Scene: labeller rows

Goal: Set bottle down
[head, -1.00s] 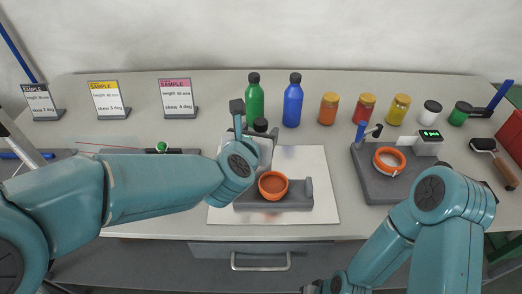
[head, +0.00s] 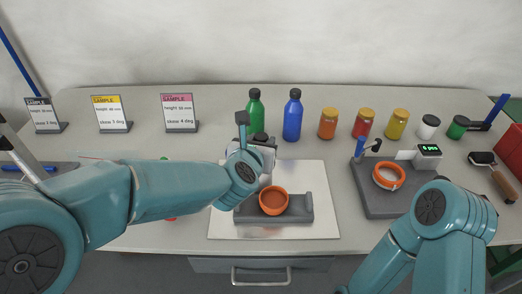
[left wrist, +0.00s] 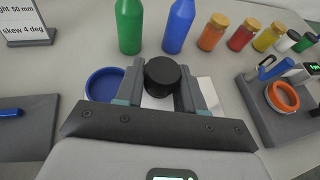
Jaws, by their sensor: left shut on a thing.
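My left gripper (head: 264,150) is shut on a bottle with a black cap (head: 260,137) and a pale body, held over the back left of the white mat (head: 322,228). In the left wrist view the black cap (left wrist: 163,74) sits between the two fingers of the gripper (left wrist: 162,96). The bottle looks roughly upright. Its base is hidden, so I cannot tell whether it touches the mat. My right gripper is out of view.
A grey fixture (head: 307,212) with an orange cup (head: 273,201) stands just in front. Green (head: 255,110) and blue (head: 292,117) bottles and several jars line the back. A grey station (head: 372,203) with an orange ring stands right. A blue round dish (left wrist: 104,84) lies left of the fingers.

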